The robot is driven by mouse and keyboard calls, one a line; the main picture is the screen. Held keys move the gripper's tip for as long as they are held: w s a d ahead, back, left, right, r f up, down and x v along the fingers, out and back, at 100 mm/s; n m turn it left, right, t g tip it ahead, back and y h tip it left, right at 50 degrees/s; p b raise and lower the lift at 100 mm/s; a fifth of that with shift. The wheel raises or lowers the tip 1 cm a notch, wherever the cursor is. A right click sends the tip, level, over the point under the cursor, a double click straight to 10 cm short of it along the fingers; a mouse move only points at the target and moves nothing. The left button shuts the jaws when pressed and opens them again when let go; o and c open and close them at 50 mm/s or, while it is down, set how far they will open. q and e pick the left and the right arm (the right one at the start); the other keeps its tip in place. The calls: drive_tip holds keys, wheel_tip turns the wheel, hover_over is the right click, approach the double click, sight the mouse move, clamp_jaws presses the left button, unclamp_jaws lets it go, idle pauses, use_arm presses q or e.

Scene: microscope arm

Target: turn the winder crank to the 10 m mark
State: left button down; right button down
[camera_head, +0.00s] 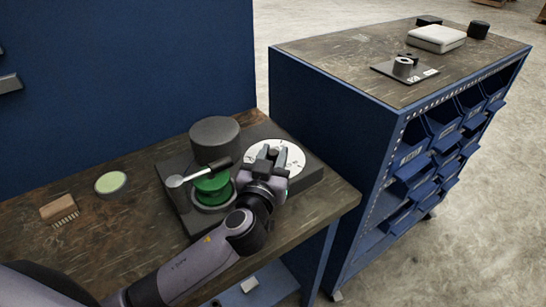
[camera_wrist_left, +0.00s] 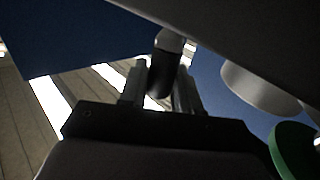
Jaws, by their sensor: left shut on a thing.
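The winder stands on the near bench, with a dark grey base (camera_head: 310,174), a green spool (camera_head: 211,189) and a white round dial (camera_head: 292,156) with dark marks around its rim. My left gripper (camera_head: 268,158) is over the dial and hides part of its face, so I cannot read which mark is indicated. In the left wrist view, its fingers are shut on a dark rounded crank handle (camera_wrist_left: 166,62). The crank's arm is not clearly visible behind the gripper. My right gripper is not in view.
A dark cylinder (camera_head: 215,138) stands behind the spool. A silver bar with a round end (camera_head: 175,181) lies across the spool's left side. A pale green disc (camera_head: 110,183) and a brown comb-like piece (camera_head: 59,208) lie left. A blue cabinet (camera_head: 330,110) stands right.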

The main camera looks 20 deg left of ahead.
use_arm(q)
drive_tip(key=shift+a, duration=0.1)
drive_tip(key=c, duration=0.9)
unclamp_jaws()
drive_tip(key=shift+c, duration=0.2)
drive_tip(key=s, duration=0.7)
drive_tip(key=shift+b, duration=0.45)
